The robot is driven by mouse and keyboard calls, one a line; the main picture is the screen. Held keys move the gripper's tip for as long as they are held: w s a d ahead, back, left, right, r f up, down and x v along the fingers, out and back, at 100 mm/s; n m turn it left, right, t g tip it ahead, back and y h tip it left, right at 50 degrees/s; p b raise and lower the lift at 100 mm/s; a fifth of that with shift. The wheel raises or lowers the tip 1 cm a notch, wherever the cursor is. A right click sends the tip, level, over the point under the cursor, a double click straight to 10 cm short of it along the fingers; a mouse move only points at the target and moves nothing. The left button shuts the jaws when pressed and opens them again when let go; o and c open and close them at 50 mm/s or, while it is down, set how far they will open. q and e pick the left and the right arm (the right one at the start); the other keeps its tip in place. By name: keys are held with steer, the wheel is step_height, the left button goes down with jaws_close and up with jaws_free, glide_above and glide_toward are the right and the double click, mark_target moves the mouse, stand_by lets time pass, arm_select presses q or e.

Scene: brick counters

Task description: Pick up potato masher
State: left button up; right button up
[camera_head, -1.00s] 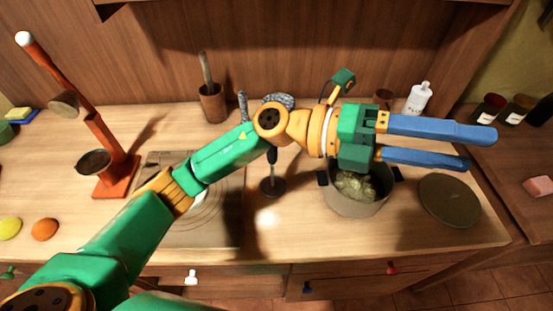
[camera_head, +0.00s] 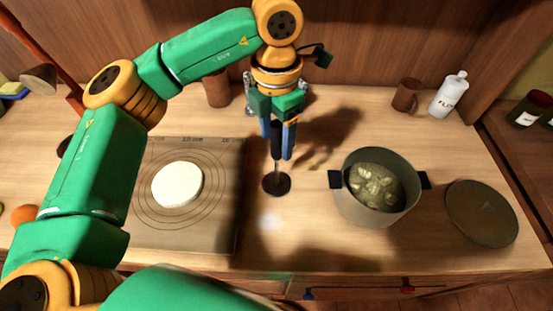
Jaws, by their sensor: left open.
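The potato masher (camera_head: 277,184) stands upright on the counter, with its round dark base down and its thin shaft rising from it. My left gripper (camera_head: 277,147) points down above the base, with its blue fingers open on either side of the upper shaft. The handle is mostly hidden behind the fingers, and I cannot tell whether they touch it. My right gripper is not in view.
A pot (camera_head: 348,200) of potato-like chunks stands right of the masher, with a round lid (camera_head: 482,213) beyond it. A board (camera_head: 220,225) bearing white dough (camera_head: 177,185) lies left. A mug (camera_head: 407,96) and white bottle (camera_head: 448,97) stand at the back.

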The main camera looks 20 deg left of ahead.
arm_select(q)
jaws_close()
steer(key=shift+d, duration=0.1)
stand_by(1.2)
